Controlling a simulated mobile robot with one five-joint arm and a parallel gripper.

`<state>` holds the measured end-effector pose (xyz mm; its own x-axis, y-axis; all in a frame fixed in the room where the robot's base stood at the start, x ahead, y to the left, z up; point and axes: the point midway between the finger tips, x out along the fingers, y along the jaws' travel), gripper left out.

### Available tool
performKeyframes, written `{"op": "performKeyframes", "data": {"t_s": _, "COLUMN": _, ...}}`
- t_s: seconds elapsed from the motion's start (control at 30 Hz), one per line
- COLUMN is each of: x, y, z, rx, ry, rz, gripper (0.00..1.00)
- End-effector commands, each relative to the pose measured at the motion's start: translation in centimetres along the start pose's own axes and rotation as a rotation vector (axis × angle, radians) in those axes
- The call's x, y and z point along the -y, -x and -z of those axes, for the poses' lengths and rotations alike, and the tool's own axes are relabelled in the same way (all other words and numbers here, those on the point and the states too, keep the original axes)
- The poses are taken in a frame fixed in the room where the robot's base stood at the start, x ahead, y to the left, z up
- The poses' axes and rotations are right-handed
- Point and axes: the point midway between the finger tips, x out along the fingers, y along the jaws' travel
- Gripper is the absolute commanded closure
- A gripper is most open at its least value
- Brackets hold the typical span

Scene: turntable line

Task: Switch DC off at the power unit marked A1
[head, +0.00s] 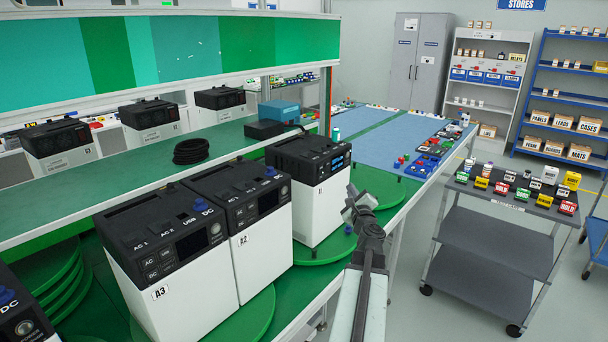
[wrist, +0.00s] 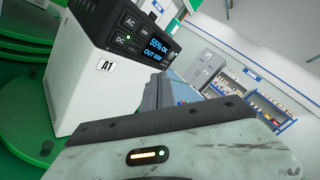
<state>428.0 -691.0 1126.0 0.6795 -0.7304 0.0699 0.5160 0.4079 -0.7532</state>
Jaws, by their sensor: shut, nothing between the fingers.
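The power unit marked A1 shows in the wrist view (wrist: 75,75), a white box with a black top panel.
Units A3 (head: 185,290) and A2 (head: 262,250) stand left of it, with dark displays. A blue mat (head: 375,140) with small parts lies behind. A grey cart (head: 500,230) with labelled blocks stands right. Open floor lies between bench and cart.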

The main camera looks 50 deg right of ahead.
Motion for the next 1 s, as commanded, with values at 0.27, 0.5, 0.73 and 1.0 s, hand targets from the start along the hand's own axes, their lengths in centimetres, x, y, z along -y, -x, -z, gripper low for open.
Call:
{"op": "performKeyframes", "data": {"t_s": 0.27, "x": -0.3, "y": -0.1, "z": -0.3, "rx": 0.004, "ry": 0.000, "rz": -0.004, "gripper": 1.00}}
{"op": "performKeyframes", "data": {"t_s": 0.5, "x": -1.1, "y": -1.1, "z": -1.1, "rx": 0.010, "ry": -0.001, "rz": -0.008, "gripper": 1.00}}
{"op": "performKeyframes", "data": {"t_s": 0.73, "x": -2.8, "y": -3.4, "z": -2.9, "rx": 0.010, "ry": -0.001, "rz": -0.008, "gripper": 1.00}}
{"op": "performKeyframes", "data": {"t_s": 1.0, "x": -4.6, "y": -5.7, "z": -4.7, "rx": 0.010, "ry": -0.001, "rz": -0.008, "gripper": 1.00}}
